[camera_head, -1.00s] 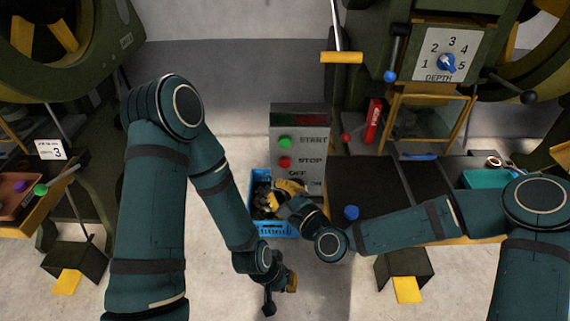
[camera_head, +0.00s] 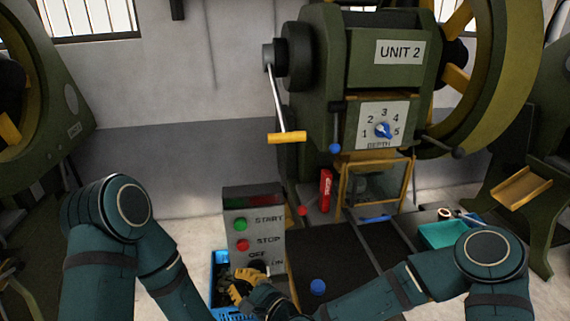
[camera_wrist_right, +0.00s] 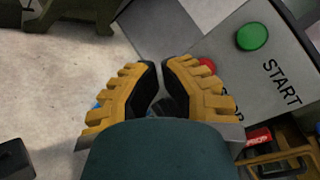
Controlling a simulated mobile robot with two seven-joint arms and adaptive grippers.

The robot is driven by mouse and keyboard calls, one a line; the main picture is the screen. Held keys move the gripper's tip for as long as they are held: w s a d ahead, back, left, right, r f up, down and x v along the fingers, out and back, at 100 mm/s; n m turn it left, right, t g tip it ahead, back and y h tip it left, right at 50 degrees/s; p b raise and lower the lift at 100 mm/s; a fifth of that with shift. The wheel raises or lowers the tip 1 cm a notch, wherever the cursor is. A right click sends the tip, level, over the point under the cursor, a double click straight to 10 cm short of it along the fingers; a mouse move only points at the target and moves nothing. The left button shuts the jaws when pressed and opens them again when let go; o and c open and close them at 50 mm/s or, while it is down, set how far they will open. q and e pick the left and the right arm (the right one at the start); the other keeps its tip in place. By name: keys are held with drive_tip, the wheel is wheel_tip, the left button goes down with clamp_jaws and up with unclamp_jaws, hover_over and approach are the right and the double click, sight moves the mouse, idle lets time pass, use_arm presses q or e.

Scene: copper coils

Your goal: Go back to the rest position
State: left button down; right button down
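My right gripper (camera_head: 243,287) shows its yellow fingers just in front of the lower part of the grey control box (camera_head: 238,212), above the blue crate (camera_head: 219,268). In the right wrist view the fingertips (camera_wrist_right: 160,66) are almost together, with only a narrow gap and nothing visible held between them. The red stop button lies partly behind the right finger there. Whether the gripper touches the box is unclear. My left arm comes down on the left side of the head view, and its gripper is below the picture edge, out of sight.
The green press marked UNIT 2 (camera_head: 365,60) stands behind, with a yellow-handled lever (camera_head: 287,137) hanging at its left. A dark bench top (camera_head: 333,262) carries a blue knob (camera_head: 318,286) and a teal tray (camera_head: 440,236). Another machine (camera_head: 40,110) stands at the left.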

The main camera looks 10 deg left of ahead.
drive_tip(key=s+d+f+n+g+h, duration=0.45)
drive_tip(key=d+f+n, duration=0.25)
drive_tip(key=d+f, duration=0.5)
drive_tip(key=s+d+f+n+g+h, duration=0.2)
drive_tip(key=s+d+f+n, duration=0.1)
drive_tip(key=d, duration=0.3)
drive_tip(key=s+d+f+n+g+h, duration=0.2)
drive_tip(key=s+d+f+n+h, duration=0.1)
drive_tip(key=s+d+f, duration=0.2)
drive_tip(key=shift+d+f, duration=0.2)
drive_tip(key=shift+d, duration=0.95)
